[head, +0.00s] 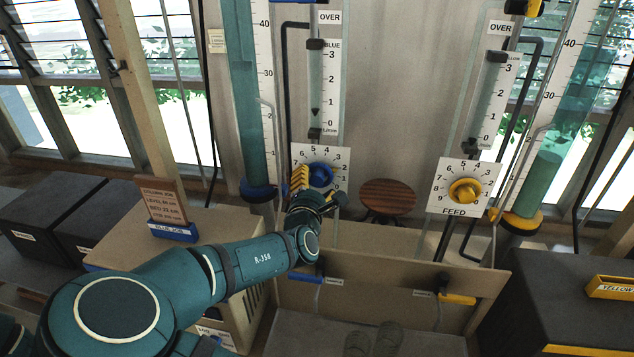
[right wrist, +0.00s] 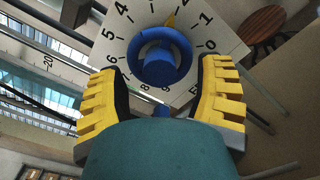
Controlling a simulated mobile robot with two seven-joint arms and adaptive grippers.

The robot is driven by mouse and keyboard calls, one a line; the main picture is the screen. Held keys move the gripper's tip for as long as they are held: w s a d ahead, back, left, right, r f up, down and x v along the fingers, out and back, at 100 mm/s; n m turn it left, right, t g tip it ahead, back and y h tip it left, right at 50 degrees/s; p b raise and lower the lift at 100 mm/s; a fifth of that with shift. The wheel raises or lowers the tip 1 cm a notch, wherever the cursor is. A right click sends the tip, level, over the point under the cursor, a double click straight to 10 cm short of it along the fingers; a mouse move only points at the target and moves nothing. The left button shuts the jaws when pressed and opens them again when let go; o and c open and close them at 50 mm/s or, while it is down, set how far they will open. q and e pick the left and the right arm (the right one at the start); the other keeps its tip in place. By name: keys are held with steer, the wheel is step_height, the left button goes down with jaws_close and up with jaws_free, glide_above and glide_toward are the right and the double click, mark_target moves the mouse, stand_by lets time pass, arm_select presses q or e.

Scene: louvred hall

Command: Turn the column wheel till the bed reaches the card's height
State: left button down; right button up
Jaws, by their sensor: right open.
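The blue wheel (head: 320,175) sits on a white numbered dial plate at the foot of the left column (head: 241,90). In the right wrist view the blue wheel (right wrist: 160,60) lies between the open yellow fingers of my right gripper (right wrist: 160,85), with gaps on both sides. Its yellow pointer is at the upper part of the dial. My right gripper also shows in the head view (head: 316,192), just in front of the wheel. The card (head: 163,200) stands in a blue holder at left; its small text is hard to read. The left column's bed top is not clear. My left gripper is out of view.
A second column (head: 560,130) with a yellow wheel (head: 465,191) over a FEED label stands at right. A round wooden stool (head: 388,196) is between the columns. A low tan panel (head: 390,290) is below, and dark boxes stand at both sides.

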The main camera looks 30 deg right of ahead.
steer(key=shift+x, duration=0.9)
steer(key=shift+a, duration=0.1)
jaws_close()
